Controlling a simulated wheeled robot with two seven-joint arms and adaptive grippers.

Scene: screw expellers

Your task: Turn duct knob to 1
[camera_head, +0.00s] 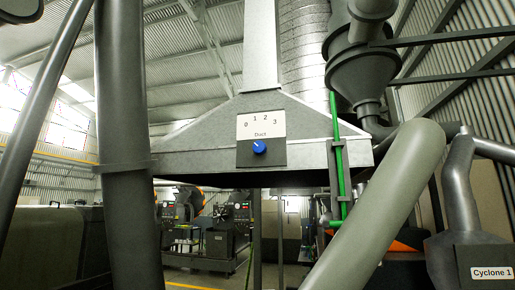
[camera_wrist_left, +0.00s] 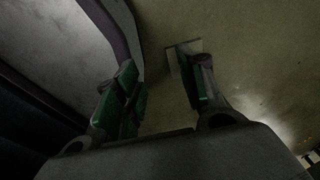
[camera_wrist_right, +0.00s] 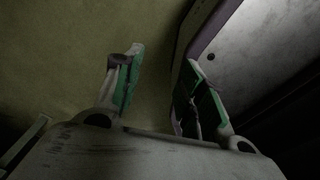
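The duct knob (camera_head: 259,146) is a small round blue knob on a dark plate below a white label panel (camera_head: 261,125) marked 0, 1, 2, 3 and "Duct". It sits on the front of the grey duct hood (camera_head: 205,128) in the head view. The knob's white mark seems to point up and left, but it is too small to read surely. My left gripper (camera_wrist_left: 163,85) shows in the left wrist view with its green-padded fingers apart and nothing between them. My right gripper (camera_wrist_right: 158,85) shows likewise in the right wrist view, open and empty. Neither gripper shows in the head view.
A green vertical pipe (camera_head: 338,160) runs beside the hood's right end. Thick grey pipes stand at left (camera_head: 128,180) and slant across the lower right (camera_head: 375,210). A box labelled "Cyclone 1" (camera_head: 485,260) is at the lower right. Machines (camera_head: 220,240) stand beyond, under the hood.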

